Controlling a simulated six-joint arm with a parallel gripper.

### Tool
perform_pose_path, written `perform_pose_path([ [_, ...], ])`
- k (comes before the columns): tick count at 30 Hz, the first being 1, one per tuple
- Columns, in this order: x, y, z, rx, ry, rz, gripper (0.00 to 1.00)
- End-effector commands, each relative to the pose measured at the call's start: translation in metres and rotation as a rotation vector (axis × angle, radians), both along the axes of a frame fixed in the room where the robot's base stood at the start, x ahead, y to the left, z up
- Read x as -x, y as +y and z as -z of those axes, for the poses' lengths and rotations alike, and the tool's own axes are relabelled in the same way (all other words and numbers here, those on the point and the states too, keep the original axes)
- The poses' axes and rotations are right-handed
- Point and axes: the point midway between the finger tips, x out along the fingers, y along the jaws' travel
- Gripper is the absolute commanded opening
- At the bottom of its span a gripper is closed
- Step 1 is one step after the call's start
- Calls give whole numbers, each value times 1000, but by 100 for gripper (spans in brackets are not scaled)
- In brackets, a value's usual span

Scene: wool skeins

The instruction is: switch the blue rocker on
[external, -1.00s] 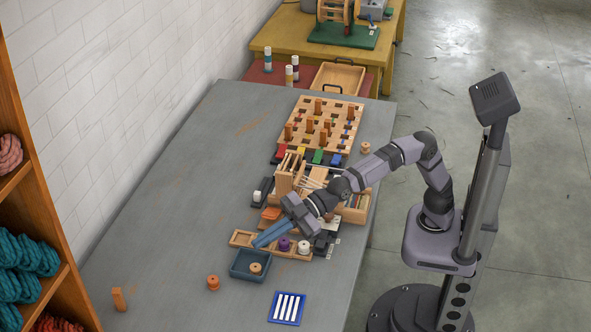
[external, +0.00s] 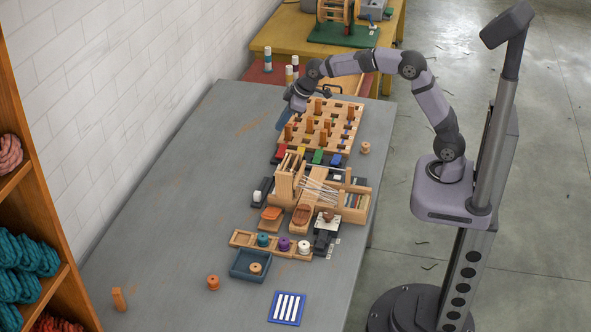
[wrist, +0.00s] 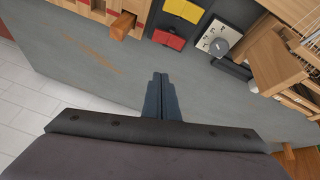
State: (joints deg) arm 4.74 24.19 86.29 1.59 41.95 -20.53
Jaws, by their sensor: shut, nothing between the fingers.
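The blue rocker (external: 337,160) is at the right end of a row of coloured rockers on a dark panel, in front of the wooden peg board. It is small, and I cannot tell which way it is tipped. It is not in the wrist view. My gripper (external: 280,124) is shut and empty, above the table left of the peg board, well to the left of the blue rocker. In the wrist view its closed fingers (wrist: 160,80) point toward the panel, with the red rocker (wrist: 169,39) and yellow rocker (wrist: 185,10) beyond them.
The peg board (external: 345,113) with upright pegs stands behind the rockers. A small wooden loom (external: 318,190) stands close in front. The green rocker (external: 318,156) is directly left of the blue one. The left side of the grey table (external: 190,190) is mostly clear.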

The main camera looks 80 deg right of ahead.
Motion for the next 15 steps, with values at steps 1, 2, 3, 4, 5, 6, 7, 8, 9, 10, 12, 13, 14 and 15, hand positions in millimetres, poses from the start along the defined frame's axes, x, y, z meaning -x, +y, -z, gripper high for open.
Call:
perform_pose_path([
  [1, 16, -25, -15, -12, 52, 51, 0],
  [2, 27, -35, -16, -24, 86, 75, 0],
  [3, 42, -46, -17, -44, 132, 102, 0],
  [4, 54, -52, -18, -60, 167, 119, 0],
  [5, 67, -57, -19, -81, 202, 134, 0],
  [6, 84, -60, -21, -111, 247, 148, 0],
  [7, 96, -62, -23, -134, 279, 158, 0],
  [8, 107, -62, -24, -158, 309, 165, 0],
  [9, 122, -61, -27, -192, 347, 171, 0],
  [10, 132, -60, -29, -217, 373, 175, 0],
  [12, 153, -55, -34, -270, 423, 180, 0],
  [13, 160, -53, -36, -292, 440, 181, 0],
  [14, 167, -51, -38, -310, 457, 181, 0],
  [15, 174, -49, -40, -333, 473, 181, 0],
])
